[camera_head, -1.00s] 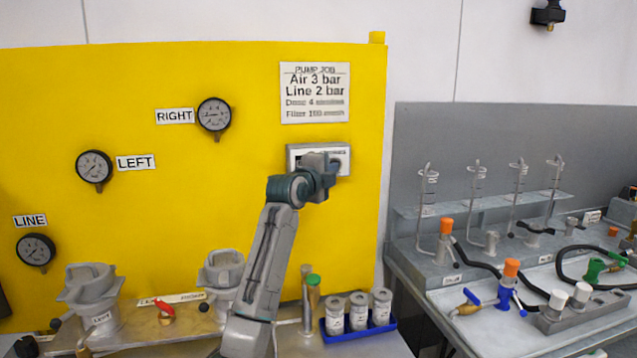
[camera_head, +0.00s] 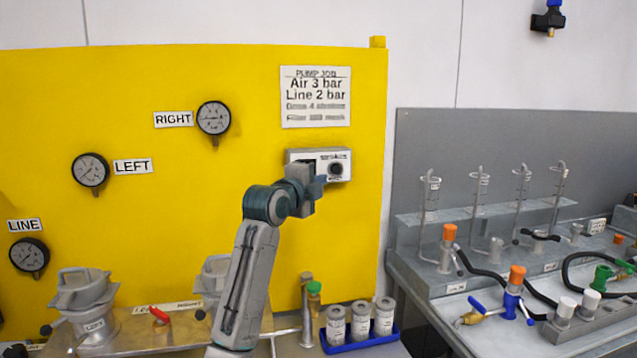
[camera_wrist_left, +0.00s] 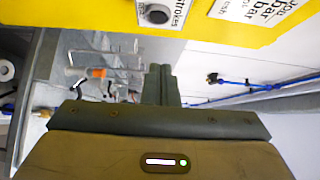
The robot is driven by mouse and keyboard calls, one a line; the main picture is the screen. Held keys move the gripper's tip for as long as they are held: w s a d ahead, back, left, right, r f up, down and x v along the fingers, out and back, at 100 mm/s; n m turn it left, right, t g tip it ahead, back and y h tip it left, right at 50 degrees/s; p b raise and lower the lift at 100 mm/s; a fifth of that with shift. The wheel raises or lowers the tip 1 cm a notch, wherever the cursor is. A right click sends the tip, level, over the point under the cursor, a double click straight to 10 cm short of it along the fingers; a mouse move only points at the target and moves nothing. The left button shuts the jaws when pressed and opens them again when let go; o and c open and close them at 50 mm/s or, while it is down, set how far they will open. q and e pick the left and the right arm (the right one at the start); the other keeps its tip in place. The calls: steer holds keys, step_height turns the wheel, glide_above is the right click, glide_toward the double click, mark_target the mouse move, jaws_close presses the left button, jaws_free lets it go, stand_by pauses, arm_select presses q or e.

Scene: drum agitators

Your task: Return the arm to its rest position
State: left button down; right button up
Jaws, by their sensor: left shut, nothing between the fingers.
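My left gripper (camera_head: 310,190) is in front of the yellow panel (camera_head: 250,80), just below and left of a small grey box (camera_head: 341,158) with a dark round knob. It covers the box's lower left part. In the left wrist view the gripper's two fingers (camera_wrist_left: 160,86) are together with nothing between them. The box (camera_wrist_left: 155,14) shows at the top of that view, apart from the fingertips, with part of the word "strokes" on it. My right gripper is in neither view.
Gauges, including the one labelled RIGHT (camera_head: 214,118), hang on the panel. Below are lidded grey drums (camera_head: 85,295), a red-handled valve (camera_head: 159,314) and a blue tray (camera_head: 362,343) of canisters. A grey bench (camera_head: 415,275) with hoses and valves stands at the right.

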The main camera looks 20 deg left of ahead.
arm_select(q)
steer(key=s+f+n+g+y, duration=0.1)
steer(key=s+f+n+g, duration=0.15)
steer(key=s+f, duration=0.65)
steer(key=s+d+f+n+g, duration=0.1)
steer(key=s+f+n+g, duration=0.2)
steer(key=f, duration=1.2)
steer(key=s+f+n+g+y, duration=0.1)
steer(key=s+f+n, duration=0.3)
steer(key=s+f, duration=0.55)
steer(key=s+f+n+g+y, duration=0.1)
steer(key=s+f+n+g, duration=0.3)
steer(key=s, duration=0.6)
steer(key=s+f+n+g, duration=0.1)
steer(key=s+f+n, duration=0.1)
steer(key=s+f, duration=0.65)
steer(key=s+f+n+g+y, duration=0.1)
steer(key=s+f+n+g, duration=0.2)
steer(key=s, duration=0.9)
steer(key=a+f, duration=0.3)
steer(key=f, duration=2.9)
steer(key=s+a+f+g, duration=0.1)
steer(key=s+f+g, duration=0.1)
steer(key=s+f, duration=1.6)
steer(key=shift+s+a+n, duration=0.15)
steer(key=shift+n, duration=0.2)
